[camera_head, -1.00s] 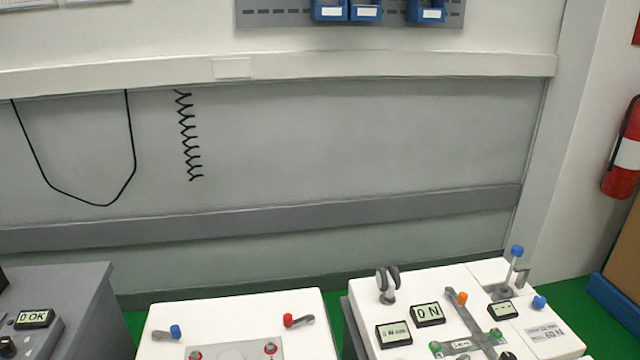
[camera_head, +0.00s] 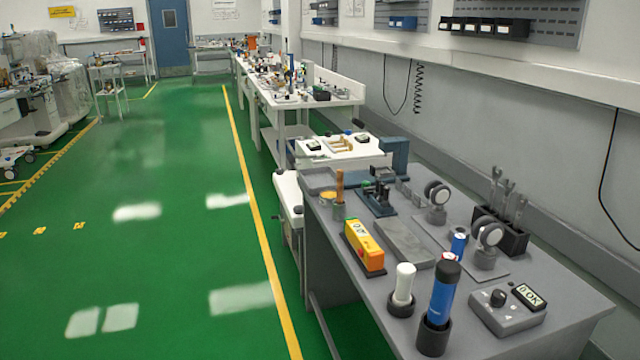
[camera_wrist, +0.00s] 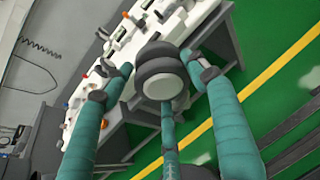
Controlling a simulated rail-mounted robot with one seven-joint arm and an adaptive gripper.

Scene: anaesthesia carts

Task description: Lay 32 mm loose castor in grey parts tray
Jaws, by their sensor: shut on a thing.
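In the wrist view a castor (camera_wrist: 157,72) with dark tyres and a pale hub sits between the teal fingers of my gripper (camera_wrist: 158,66), which is shut on it. The castor's size cannot be read. My gripper does not show in the head view. There, a shallow grey tray (camera_head: 317,180) lies at the far left corner of the grey bench (camera_head: 375,318); I see no castor in it. Two other castors, a farther one (camera_head: 437,192) and a nearer one (camera_head: 489,233), stand upright in grey holders on the bench.
The bench also carries a yellow-orange box (camera_head: 364,246), a grey slab (camera_head: 404,242), a blue cylinder (camera_head: 440,295), a white-topped cylinder (camera_head: 403,285), a black tool rack (camera_head: 500,230) and a display box (camera_head: 508,308). Green floor (camera_head: 180,240) is open to the left.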

